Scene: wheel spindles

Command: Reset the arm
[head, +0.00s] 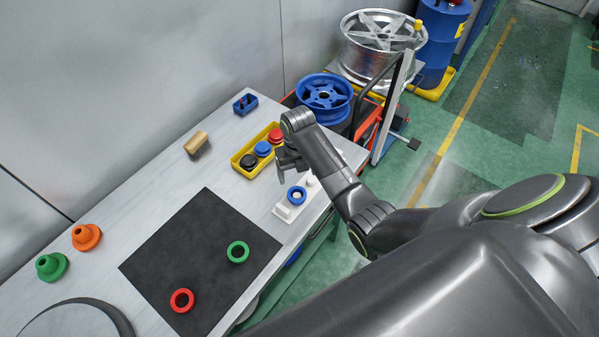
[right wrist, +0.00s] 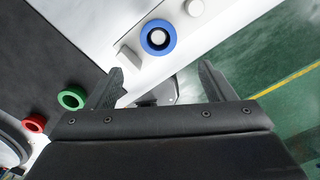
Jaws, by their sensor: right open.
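My right gripper (head: 288,160) is above the right part of the light table, near the yellow tray's front right side. In the right wrist view the gripper (right wrist: 160,80) has its two fingers well apart, with nothing between them. A blue ring (head: 297,195) sits around a white peg on a white base (head: 284,212). The ring shows beyond the fingertips in the wrist view (right wrist: 146,40). A green ring (head: 238,257) and a red ring (head: 181,307) lie on the black mat (head: 195,255). My left gripper does not show.
A yellow tray (head: 237,158) holds black, blue and red pieces. A wooden-topped block (head: 197,143) and blue holder (head: 245,103) stand behind. Orange (head: 87,237) and green (head: 51,266) stepped spindles stand left. A cart with wheels (head: 324,95) stands beyond the table's right end.

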